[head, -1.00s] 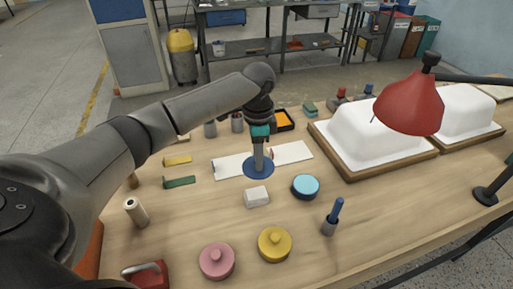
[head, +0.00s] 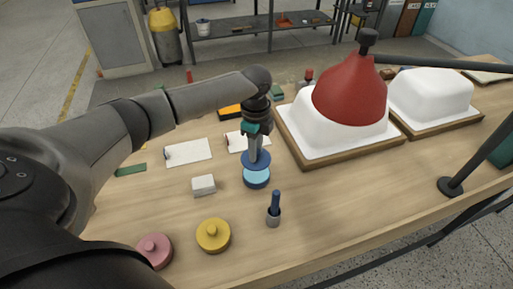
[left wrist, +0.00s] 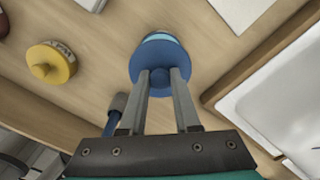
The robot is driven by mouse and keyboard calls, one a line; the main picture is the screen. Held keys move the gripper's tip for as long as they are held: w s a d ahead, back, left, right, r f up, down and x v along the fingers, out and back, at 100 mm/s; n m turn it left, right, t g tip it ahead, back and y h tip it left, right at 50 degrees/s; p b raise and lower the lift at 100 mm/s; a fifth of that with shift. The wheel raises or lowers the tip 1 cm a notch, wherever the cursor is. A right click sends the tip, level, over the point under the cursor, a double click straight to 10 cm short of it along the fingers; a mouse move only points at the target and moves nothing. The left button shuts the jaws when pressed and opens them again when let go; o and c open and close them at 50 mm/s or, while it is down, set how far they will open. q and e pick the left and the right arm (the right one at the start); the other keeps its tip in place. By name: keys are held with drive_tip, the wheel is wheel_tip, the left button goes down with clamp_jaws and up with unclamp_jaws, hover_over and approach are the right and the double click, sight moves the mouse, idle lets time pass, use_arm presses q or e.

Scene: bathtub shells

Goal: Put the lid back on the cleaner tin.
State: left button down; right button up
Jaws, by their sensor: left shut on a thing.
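My left gripper (head: 254,150) is shut on the knob of the dark blue round lid (head: 256,160) and holds it level. The lid is in the air close above the cleaner tin (head: 257,177), a short round blue tin with a light blue top. In the head view the tin's top shows below the lid's near edge, so a gap or offset remains visible. In the left wrist view the fingers (left wrist: 160,82) grip the lid's knob; the lid (left wrist: 159,62) covers most of the tin (left wrist: 160,37), whose light blue edge peeks out behind. My right gripper is not in view.
A white block (head: 204,185) stands left of the tin; a blue-handled brush in a grey holder (head: 273,216) stands in front. Yellow (head: 213,236) and pink (head: 155,250) lidded tins are front left. A white tub shell (head: 320,130) and red lamp shade (head: 350,90) are right.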

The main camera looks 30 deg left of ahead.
sight(256, 163)
use_arm(q)
drive_tip(key=shift+f+b, duration=1.75)
drive_tip(key=shift+b, duration=0.25)
drive_tip(key=shift+f, duration=0.3)
drive_tip(key=shift+f+b, duration=0.4)
drive_tip(key=shift+f, duration=0.4)
drive_tip(key=shift+p, duration=0.95)
drive_tip(key=shift+f+p, duration=0.2)
drive_tip(key=shift+p, duration=0.5)
idle(0.3)
drive_tip(key=c, duration=0.5)
unclamp_jaws()
drive_tip(key=shift+c, duration=0.2)
drive_tip(key=shift+o, duration=0.2)
